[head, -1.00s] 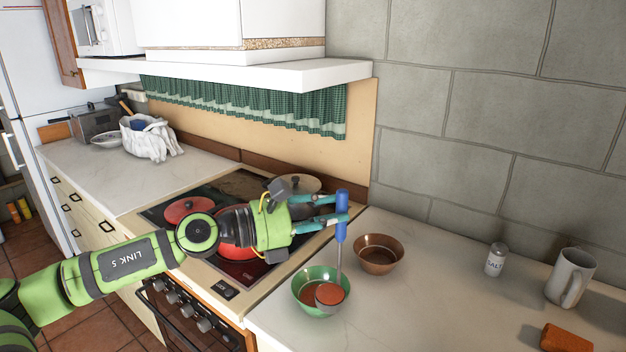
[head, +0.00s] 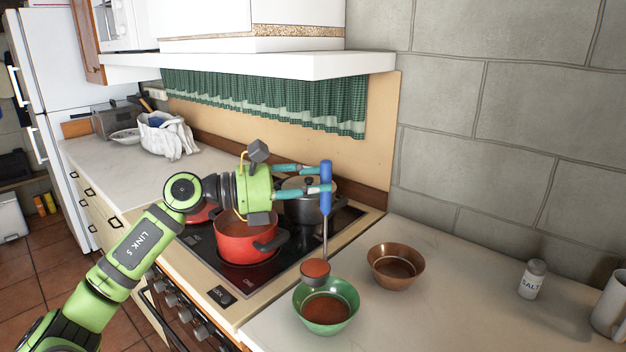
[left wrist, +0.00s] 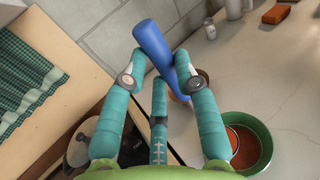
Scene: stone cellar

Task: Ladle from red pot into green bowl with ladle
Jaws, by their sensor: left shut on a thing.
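My left gripper (head: 303,181) is shut on the blue handle of the ladle (head: 326,185) and holds it upright. The ladle's cup holds red liquid and hangs over the back-left rim of the green bowl (head: 325,328). I cannot tell if cup and rim touch. The green bowl stands on the counter with reddish liquid inside. The red pot (head: 238,244) stands on the stove with red contents, partly behind my gripper. In the left wrist view, the blue handle (left wrist: 153,45) sits between the fingers, and the green bowl (left wrist: 266,160) is at right. My right gripper is not in view.
A brown bowl (head: 396,276) stands right of the green bowl. A dark lidded pot (head: 308,208) stands behind my gripper on the stove. A salt shaker (head: 532,279) and a mug (head: 610,305) stand farther right. The counter between is clear.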

